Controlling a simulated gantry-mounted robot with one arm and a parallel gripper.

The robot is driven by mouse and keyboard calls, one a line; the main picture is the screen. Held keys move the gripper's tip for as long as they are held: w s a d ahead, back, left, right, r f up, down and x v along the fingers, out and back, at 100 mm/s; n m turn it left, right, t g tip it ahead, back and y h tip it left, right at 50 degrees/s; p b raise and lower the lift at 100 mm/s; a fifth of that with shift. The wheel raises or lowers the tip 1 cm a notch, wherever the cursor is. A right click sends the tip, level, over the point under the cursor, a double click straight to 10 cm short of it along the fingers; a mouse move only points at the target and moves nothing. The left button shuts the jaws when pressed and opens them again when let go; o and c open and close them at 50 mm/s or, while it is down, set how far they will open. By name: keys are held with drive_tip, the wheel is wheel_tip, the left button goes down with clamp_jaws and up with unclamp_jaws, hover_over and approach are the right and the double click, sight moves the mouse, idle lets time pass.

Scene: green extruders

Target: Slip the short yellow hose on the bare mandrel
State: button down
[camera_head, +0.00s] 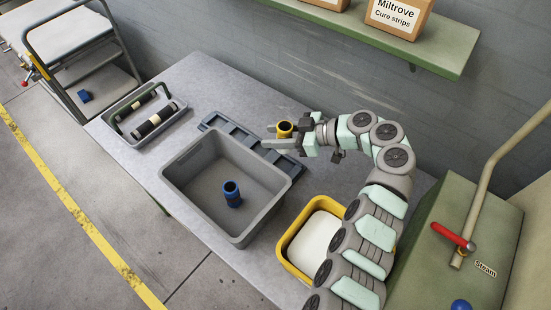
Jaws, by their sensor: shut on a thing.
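The short yellow hose (285,130) is in my gripper (281,137), which is shut on it above the back of the table. Its dark open end faces up towards the camera, and the fingers hide part of its lower side. A grey-blue slotted rack (216,121) lies on the table behind the grey bin, partly hidden by the bin and my gripper. I cannot make out a bare mandrel for certain.
A grey bin (178,187) holds a short blue hose (232,195). A grey tray (113,123) with black, cream-banded cylinders stands at the left. A yellow tub (285,242) with white contents is beside my arm. A shelf (440,56) with boxes hangs above. The table's back left is clear.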

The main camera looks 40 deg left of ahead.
wheel_tip(320, 180, down, 11)
drive_tip(key=shift+r+b, duration=0.2)
drive_tip(key=shift+b, duration=0.55)
drive_tip(key=shift+w+f, duration=0.1)
drive_tip(key=shift+f, duration=0.1)
drive_tip(key=c, duration=0.9)
unclamp_jaws()
drive_tip(key=shift+r, duration=0.1)
drive_tip(key=shift+r, duration=0.2)
drive_tip(key=shift+w+d, duration=0.2)
drive_tip(key=shift+d, duration=0.1)
drive_tip(key=b+v, duration=0.1)
drive_tip(key=v, duration=0.9)
drive_tip(key=shift+w+d+r+b, duration=0.2)
drive_tip(key=shift+d+r+b, duration=0.15)
drive_tip(key=shift+d, duration=0.15)
